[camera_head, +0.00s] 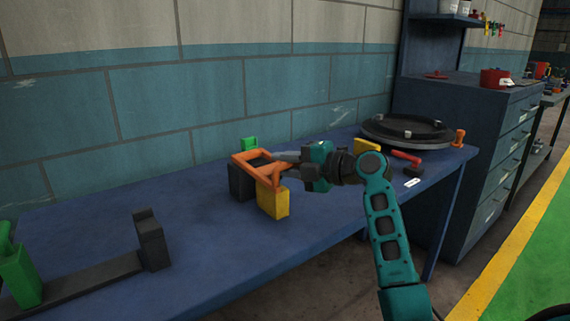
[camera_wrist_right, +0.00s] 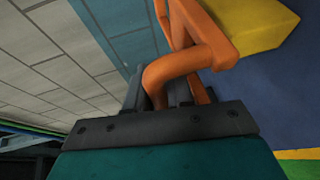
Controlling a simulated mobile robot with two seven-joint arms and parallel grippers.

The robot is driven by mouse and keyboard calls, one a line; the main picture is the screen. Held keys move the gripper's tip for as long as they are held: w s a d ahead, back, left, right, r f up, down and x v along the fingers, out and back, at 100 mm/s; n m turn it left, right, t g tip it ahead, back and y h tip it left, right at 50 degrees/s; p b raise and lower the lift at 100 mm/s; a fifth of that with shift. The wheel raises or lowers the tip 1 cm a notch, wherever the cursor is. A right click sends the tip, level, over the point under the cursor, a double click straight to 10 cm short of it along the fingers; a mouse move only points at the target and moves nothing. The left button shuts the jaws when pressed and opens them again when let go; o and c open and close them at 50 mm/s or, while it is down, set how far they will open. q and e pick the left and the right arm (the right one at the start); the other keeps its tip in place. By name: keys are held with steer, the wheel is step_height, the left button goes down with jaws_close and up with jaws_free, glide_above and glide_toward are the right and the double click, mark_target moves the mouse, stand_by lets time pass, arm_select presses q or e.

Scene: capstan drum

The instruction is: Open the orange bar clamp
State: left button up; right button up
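The orange bar clamp (camera_head: 262,170) is an angular frame on the blue bench, set around a dark block (camera_head: 241,183) and a yellow block (camera_head: 273,202). My right gripper (camera_head: 288,157) reaches it from the right. In the right wrist view, the clamp's bent orange bar (camera_wrist_right: 187,60) runs down between the dark fingers of my right gripper (camera_wrist_right: 160,92). The fingers appear closed around this bar, though their tips are partly hidden. The yellow block (camera_wrist_right: 250,24) also shows there. My left gripper is not in view.
A green block (camera_head: 249,144) stands behind the clamp. A dark round turntable (camera_head: 407,131), a red-handled tool (camera_head: 406,157) and a small orange item (camera_head: 459,138) lie at the bench's right. A dark bracket (camera_head: 152,240) and green part (camera_head: 19,276) stand front left. Bench between is clear.

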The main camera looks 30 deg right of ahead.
jaws_close()
